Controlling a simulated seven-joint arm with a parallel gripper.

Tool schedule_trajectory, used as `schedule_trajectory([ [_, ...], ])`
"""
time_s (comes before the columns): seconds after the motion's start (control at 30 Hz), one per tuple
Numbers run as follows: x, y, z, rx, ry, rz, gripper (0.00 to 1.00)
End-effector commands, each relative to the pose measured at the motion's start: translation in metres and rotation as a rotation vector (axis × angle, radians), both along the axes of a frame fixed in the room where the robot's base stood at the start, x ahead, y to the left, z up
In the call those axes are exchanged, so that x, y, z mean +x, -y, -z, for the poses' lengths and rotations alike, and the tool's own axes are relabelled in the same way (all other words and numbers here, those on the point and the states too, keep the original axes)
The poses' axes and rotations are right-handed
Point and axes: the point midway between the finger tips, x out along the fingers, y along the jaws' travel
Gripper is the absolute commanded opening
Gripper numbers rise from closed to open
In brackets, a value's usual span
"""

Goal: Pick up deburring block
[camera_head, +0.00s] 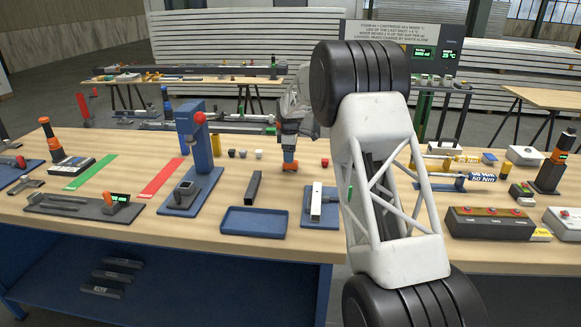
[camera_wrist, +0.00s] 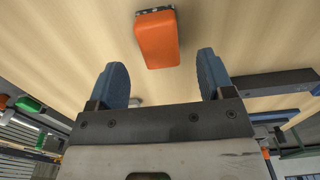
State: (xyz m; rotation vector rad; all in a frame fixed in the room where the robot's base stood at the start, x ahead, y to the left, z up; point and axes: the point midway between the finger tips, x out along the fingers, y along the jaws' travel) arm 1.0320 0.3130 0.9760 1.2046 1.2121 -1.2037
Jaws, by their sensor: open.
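An orange block with a dark, rough-looking underside, which I take as the deburring block (camera_wrist: 157,40), lies on the wooden bench top in the wrist view. In the head view it is the small orange shape (camera_head: 290,168) just below my gripper (camera_head: 289,153). My gripper has blue fingers, spread wide and empty in the wrist view (camera_wrist: 161,62). The block appears beyond the fingertips, roughly centred between them, and is not gripped. In the head view the fingers partly cover the block, and I cannot tell the exact height gap.
A blue press (camera_head: 202,150) stands left of my gripper. A dark bar (camera_head: 253,187) and a blue tray (camera_head: 254,221) lie nearer the front. A blue fixture (camera_head: 321,222) holding a pale bar is front right.

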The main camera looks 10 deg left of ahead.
Motion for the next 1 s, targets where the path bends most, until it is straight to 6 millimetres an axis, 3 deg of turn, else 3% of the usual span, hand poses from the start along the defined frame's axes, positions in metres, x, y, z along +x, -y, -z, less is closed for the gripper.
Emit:
schedule_trajectory([
  [0.43,0.0,0.003,0.044,0.0,-0.001,0.0,0.74],
  [1.0,0.0,0.003,0.049,0.0,0.0,0.0,0.74],
])
